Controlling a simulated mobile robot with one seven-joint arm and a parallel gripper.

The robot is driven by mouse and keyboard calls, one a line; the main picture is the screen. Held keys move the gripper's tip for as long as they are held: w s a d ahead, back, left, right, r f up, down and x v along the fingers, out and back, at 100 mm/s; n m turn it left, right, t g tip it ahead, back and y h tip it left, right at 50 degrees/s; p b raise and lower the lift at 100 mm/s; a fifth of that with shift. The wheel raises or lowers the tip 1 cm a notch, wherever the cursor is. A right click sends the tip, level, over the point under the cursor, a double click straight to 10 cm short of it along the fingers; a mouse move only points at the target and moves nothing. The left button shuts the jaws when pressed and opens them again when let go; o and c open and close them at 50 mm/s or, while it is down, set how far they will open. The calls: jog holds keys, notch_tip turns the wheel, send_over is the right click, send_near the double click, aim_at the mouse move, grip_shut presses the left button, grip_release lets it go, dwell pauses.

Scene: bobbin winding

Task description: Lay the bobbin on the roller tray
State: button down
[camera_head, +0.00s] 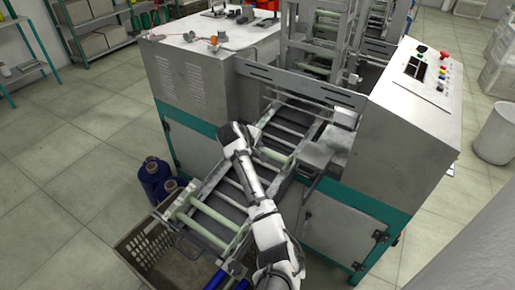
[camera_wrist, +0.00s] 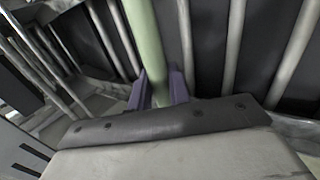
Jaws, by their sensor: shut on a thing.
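In the wrist view my gripper (camera_wrist: 162,88) has its two purple fingers shut on a slim pale green bobbin (camera_wrist: 147,35). The bobbin runs away from me towards the top of the picture, over or on grey rollers; I cannot tell whether it touches them. The roller tray (camera_head: 232,192) slopes down from the machine towards the lower left in the head view, with dark panels between light rollers. A pale green piece (camera_head: 273,156) shows just right of my arm, probably the held bobbin. My fingers are hidden in the head view.
Pale green rods (camera_head: 208,218) cross the tray's lower end. A plastic crate (camera_head: 135,243) stands below it, with blue spools (camera_head: 153,175) behind. Machine cabinets (camera_head: 395,150) flank the tray on both sides. The floor at left is clear.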

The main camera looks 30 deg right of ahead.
jog(key=c, duration=1.2)
grip_release()
jog(key=shift+c, duration=0.2)
jog(key=o, duration=1.2)
jog(key=shift+o, duration=0.2)
jog(key=shift+r, duration=0.15)
jog(key=shift+r+p, duration=3.3)
jog(key=shift+r, duration=2.1)
